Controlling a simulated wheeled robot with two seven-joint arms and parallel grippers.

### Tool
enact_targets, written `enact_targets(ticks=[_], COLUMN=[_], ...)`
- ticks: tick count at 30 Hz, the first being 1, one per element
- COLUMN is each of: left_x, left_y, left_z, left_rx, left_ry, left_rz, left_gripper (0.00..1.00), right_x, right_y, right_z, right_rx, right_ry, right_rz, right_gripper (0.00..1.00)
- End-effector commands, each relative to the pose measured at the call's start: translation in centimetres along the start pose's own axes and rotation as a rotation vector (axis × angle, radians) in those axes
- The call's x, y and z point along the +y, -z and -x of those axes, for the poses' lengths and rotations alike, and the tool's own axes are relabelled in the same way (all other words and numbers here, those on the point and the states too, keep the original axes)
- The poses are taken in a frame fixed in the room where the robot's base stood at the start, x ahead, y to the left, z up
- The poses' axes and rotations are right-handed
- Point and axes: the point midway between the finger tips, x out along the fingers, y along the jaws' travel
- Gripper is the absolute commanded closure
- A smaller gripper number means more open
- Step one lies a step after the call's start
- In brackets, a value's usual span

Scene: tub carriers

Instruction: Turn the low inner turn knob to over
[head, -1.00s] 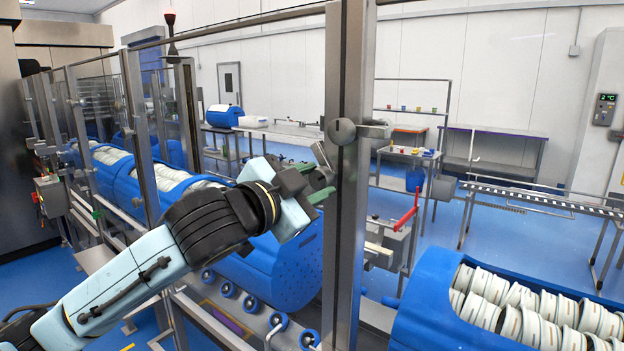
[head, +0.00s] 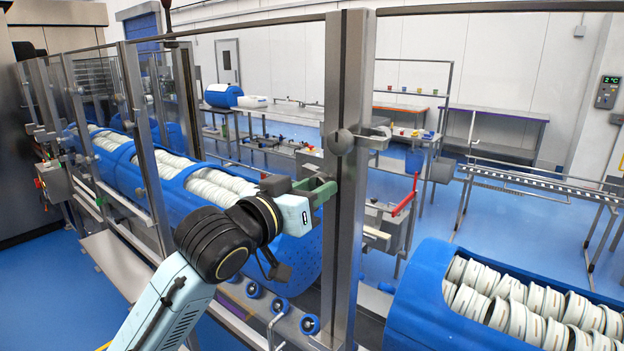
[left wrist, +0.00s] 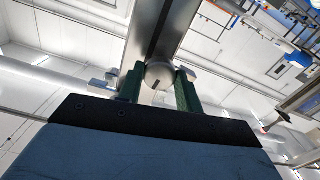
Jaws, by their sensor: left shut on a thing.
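My left gripper (head: 322,190) reaches in from the left to the steel post (head: 345,240) in the middle of the head view. Its green fingers are shut on a rounded grey turn knob (left wrist: 158,75), seen between them in the left wrist view with a short dark slot in its face. In the head view the fingers and wrist hide this knob. A second round knob (head: 341,142) sits higher on the same post, just above the gripper and apart from it. My right gripper is not in view.
Clear panels with steel posts (head: 140,140) run back to the left. Behind them lies a row of blue tubs (head: 125,175) with white rolls. Another full blue tub (head: 420,300) is at the lower right. A red lever (head: 404,205) stands right of the post.

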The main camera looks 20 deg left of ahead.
Motion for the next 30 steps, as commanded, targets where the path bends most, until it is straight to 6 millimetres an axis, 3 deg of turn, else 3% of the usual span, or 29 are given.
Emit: enact_targets(ticks=[9,24,25,30], left_x=[0.0,0.0,0.01,0.01], left_y=[0.12,0.05,0.05,0.05], left_z=[-0.01,-0.01,-0.01,-0.01], left_rx=[0.002,0.002,0.002,0.002], left_ry=[0.0,0.0,0.0,0.0], left_rz=[0.112,0.13,0.13,0.129], left_gripper=[0.88,0.88,0.64,0.43], right_x=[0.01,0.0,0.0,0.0], right_y=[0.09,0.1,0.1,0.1], right_z=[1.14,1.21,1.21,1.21], right_rx=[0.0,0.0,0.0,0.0], right_ry=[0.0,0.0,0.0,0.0], right_rz=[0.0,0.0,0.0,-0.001], right_gripper=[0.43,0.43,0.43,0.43])
